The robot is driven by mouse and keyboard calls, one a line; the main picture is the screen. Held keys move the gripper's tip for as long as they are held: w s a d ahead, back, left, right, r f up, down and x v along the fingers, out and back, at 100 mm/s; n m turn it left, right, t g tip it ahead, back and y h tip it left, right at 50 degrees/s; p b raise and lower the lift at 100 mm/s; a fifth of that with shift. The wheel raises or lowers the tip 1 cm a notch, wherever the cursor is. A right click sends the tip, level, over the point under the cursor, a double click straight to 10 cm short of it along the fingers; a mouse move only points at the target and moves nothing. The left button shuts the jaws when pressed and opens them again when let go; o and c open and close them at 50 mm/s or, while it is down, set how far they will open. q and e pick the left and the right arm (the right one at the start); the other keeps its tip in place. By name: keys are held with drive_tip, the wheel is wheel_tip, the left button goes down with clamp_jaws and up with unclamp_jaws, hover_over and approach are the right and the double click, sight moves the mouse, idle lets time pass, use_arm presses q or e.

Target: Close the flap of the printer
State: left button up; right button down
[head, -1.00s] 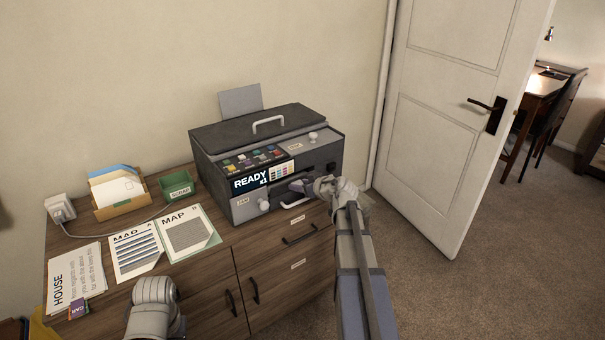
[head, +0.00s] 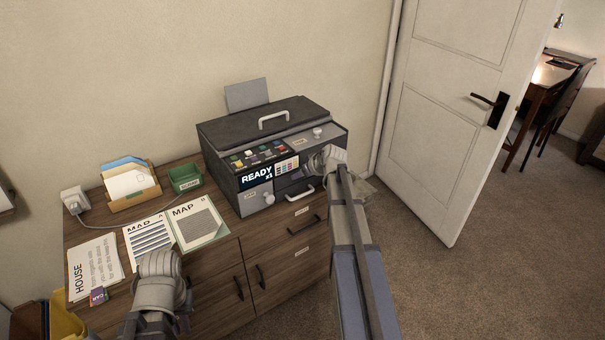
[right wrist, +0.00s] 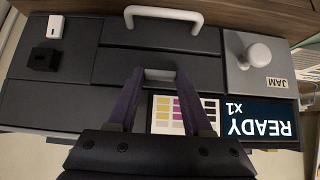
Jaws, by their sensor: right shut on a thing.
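The dark grey printer (head: 235,165) stands on the wooden cabinet, its READY display (head: 256,176) facing me. In the right wrist view, the dark front panel (right wrist: 115,65) that looks like the flap lies about flush with the printer's front. My right gripper (right wrist: 160,85) is at this panel, its purple fingers on either side of a light grey tab (right wrist: 160,74). In the head view my right wrist hides its fingers and part of the printer's front. My left gripper (head: 184,308) is low over the cabinet's front edge, apart from the printer; its fingers do not show clearly.
A white tray handle (head: 300,192) and a JAM knob (head: 268,198) stick out of the printer's front. Papers (head: 200,222), a green box (head: 185,178) and a letter holder (head: 130,190) lie to the left. A door (head: 440,120) stands at the right.

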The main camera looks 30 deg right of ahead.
drive_tip(key=shift+c, duration=1.6)
unclamp_jaws()
drive_tip(key=p+v, duration=0.5)
drive_tip(key=v, duration=0.2)
drive_tip(key=shift+s+r+p, duration=0.2)
drive_tip(key=shift+r+p, duration=0.05)
drive_tip(key=shift+p, duration=0.05)
